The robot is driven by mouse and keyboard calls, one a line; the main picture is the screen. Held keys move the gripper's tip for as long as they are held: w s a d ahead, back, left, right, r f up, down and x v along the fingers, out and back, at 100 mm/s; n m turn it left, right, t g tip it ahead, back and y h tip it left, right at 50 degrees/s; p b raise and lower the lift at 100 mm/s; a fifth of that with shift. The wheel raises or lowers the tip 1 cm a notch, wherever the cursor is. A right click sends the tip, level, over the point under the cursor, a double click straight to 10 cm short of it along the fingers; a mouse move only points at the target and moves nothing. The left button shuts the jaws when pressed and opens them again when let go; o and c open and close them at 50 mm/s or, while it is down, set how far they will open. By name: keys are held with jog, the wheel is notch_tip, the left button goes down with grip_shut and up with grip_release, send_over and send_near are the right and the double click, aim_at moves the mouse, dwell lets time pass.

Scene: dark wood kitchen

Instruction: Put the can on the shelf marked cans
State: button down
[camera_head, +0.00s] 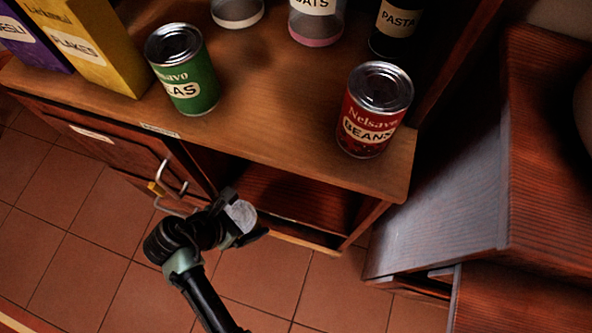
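My gripper (243,214) is in front of the open shelf space under the counter, left of its middle. The can's side and label are hidden. A green can (188,84) with a partly readable label ending in "AS" stands upright on the counter. A red can (373,116) marked "BEANS" stands upright near the counter's right front corner. The lower shelf (290,192) shows an open, dark interior. A label (160,130) on the counter's front edge is too small to read.
Cereal boxes (100,55) stand at the back left, and jars (315,20) and a dark pasta container (396,25) at the back. A cupboard door with a metal handle (170,178) is close left of my gripper. Dark wood furniture (540,150) stands at right.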

jog(key=w+d+b, duration=0.3)
jog(key=w+d, duration=0.6)
jog(key=d, duration=0.1)
jog(key=shift+w+d, duration=0.1)
jog(key=shift+w, duration=0.3)
jog(key=shift+f+b, duration=1.15)
jog(key=shift+f, duration=0.55)
jog(key=shift+f, duration=0.15)
grip_release()
jog(key=p+v, duration=0.5)
jog(key=v, duration=0.7)
